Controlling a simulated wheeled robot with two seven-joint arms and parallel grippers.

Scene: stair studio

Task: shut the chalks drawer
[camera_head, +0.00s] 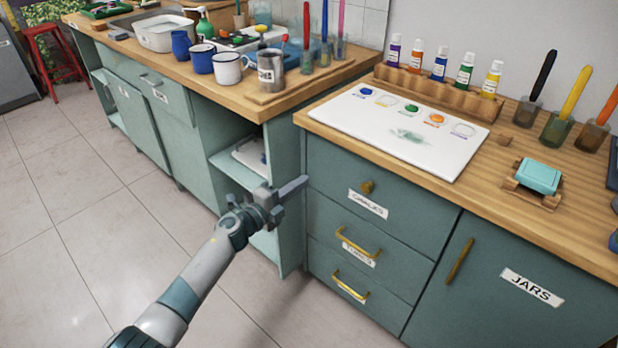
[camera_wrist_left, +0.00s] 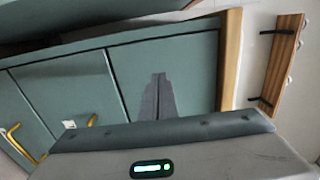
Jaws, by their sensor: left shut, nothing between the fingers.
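The chalks drawer (camera_head: 335,170) is the top teal front in the stack of three, with a small brass handle and a white label I read as "CHALKS". It looks flush, or nearly so, with the fronts below; I see no clear gap. My left gripper (camera_head: 303,183) is shut and empty beside the left edge of this drawer front. In the left wrist view, its closed grey fingers (camera_wrist_left: 158,97) overlap the teal drawer front (camera_wrist_left: 200,70) near the wooden counter edge. I cannot tell whether they touch it. The drawer's handle is hidden there. My right gripper is out of view.
Two lower drawers with brass handles (camera_head: 358,245) sit below, and a jars cupboard (camera_head: 510,290) is to the right. The counter (camera_head: 490,205) above holds a white paint palette (camera_head: 395,150) and paint bottles. An open shelf (camera_head: 240,170) is left. The tiled floor (camera_head: 60,230) is clear.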

